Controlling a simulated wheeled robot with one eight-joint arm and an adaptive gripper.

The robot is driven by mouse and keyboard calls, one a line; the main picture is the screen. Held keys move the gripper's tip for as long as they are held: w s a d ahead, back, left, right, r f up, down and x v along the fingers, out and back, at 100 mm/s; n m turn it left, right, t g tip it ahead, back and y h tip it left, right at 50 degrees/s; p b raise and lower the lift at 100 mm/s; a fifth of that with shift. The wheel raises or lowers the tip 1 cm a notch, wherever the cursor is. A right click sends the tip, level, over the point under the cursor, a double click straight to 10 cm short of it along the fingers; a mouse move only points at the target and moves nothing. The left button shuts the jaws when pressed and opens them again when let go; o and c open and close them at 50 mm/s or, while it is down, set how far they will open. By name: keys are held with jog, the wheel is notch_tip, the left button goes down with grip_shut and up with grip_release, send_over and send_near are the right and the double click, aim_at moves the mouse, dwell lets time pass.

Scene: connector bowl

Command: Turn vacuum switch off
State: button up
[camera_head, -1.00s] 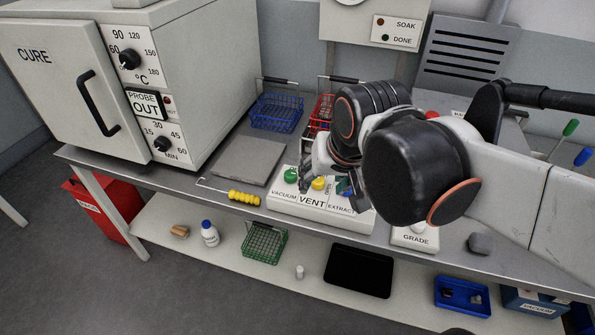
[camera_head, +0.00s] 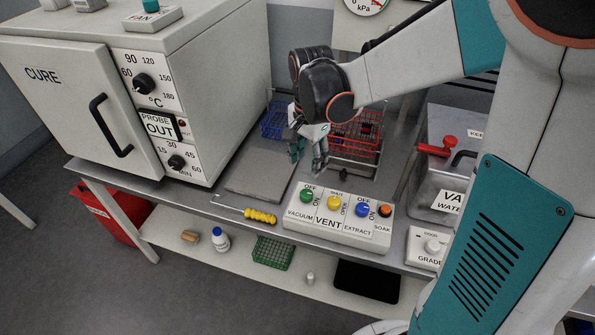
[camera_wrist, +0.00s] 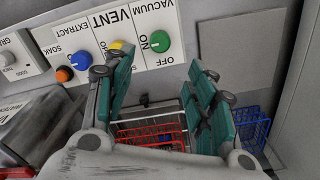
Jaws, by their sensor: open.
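The vacuum switch is a round green knob (camera_head: 307,195) at the left end of a white control panel (camera_head: 340,232), above the word VACUUM, with OFF and ON printed beside it. In the wrist view the green knob (camera_wrist: 160,42) shows beyond my fingers; which mark it points to is too small to tell. My gripper (camera_head: 308,160) is open and empty, behind and above the panel, apart from the knob. In the wrist view its teal fingers (camera_wrist: 160,75) stand spread, with the knob beyond the gap between their tips.
A yellow vent knob (camera_head: 334,203), a blue extract knob (camera_head: 362,209) and an orange soak button (camera_head: 385,211) share the panel. A red wire basket (camera_head: 358,128) stands behind it. A grey plate (camera_head: 258,172) and a yellow-handled hook (camera_head: 260,216) lie to the left.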

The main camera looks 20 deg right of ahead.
aim_at(307, 192)
notch_tip(307, 192, down, 13)
jog(key=b, duration=0.4)
jog(key=shift+r, duration=0.1)
jog(key=c, duration=1.1)
